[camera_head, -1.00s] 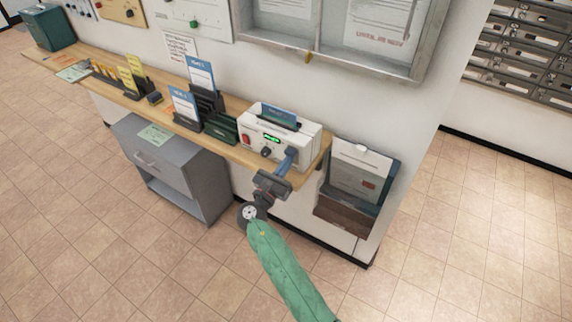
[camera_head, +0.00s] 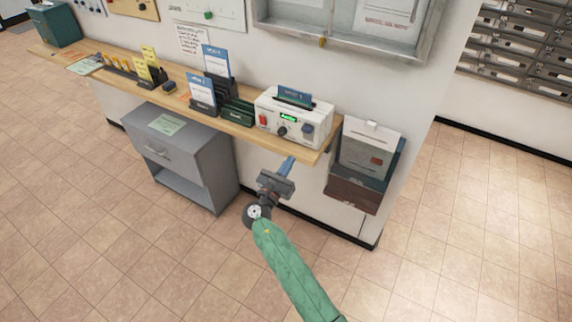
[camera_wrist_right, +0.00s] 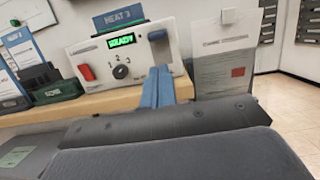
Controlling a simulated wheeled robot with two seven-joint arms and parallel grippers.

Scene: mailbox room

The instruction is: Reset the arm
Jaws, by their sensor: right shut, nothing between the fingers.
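My right gripper (camera_head: 288,165) is in front of the wooden shelf's front edge, below the white machine, and touches nothing that I can see. Its blue fingers (camera_wrist_right: 159,86) are together and empty in the right wrist view. My green right arm (camera_head: 290,268) reaches up from the bottom of the head view. The white machine (camera_head: 290,125) has a red switch, a dial, a lit green display and a dark blue knob; it also shows in the right wrist view (camera_wrist_right: 95,65). My left gripper is not in view.
The wooden shelf (camera_head: 222,128) runs along the wall and carries card holders (camera_head: 204,96). A grey cabinet (camera_head: 185,150) stands below it. A wall-mounted paper box (camera_head: 366,160) is just right of the shelf end. Tiled floor (camera_head: 110,240) in front is open.

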